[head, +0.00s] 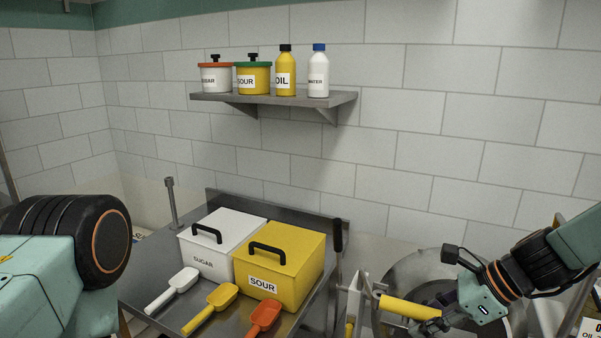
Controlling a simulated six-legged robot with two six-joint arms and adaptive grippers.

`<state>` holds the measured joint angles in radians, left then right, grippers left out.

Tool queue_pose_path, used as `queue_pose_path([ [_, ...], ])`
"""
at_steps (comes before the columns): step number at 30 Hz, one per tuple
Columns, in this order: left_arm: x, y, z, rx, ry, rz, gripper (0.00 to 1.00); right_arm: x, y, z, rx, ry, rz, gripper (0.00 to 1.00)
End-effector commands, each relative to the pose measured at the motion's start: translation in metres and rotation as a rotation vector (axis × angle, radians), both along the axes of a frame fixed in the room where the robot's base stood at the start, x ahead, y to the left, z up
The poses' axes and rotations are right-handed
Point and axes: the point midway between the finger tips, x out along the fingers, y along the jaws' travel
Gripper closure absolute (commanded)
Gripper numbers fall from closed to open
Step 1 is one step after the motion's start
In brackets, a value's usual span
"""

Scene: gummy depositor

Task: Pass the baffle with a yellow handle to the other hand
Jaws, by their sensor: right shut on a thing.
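The baffle's yellow handle (408,308) shows at the lower right in the head view, lying nearly level. A pale metal part (368,296) stands at its left end, apparently the baffle's plate. My right gripper (434,322) is shut on the handle near its right end. The gripper's lower part is cut by the frame edge, so the fingers show only in part. My left arm fills the lower left, but its gripper is not in view.
A steel bench (150,268) holds a white SUGAR bin (205,262), a yellow SOUR bin (298,272), and white (172,289), yellow (211,307) and orange (262,318) scoops. A round metal vessel (400,270) stands behind the baffle. A wall shelf (300,99) carries containers.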

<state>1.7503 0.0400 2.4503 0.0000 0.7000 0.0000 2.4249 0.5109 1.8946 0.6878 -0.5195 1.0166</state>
Motion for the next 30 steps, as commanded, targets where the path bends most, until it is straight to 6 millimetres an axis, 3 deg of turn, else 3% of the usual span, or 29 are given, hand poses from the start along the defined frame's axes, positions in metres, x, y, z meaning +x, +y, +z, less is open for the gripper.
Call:
queue_pose_path([
  [30, 0.0, -0.001, -0.162, 0.0, 0.0, 0.0, 0.6, -0.065, 0.032, -0.17, 0.003, 0.002, -0.164, 1.0],
])
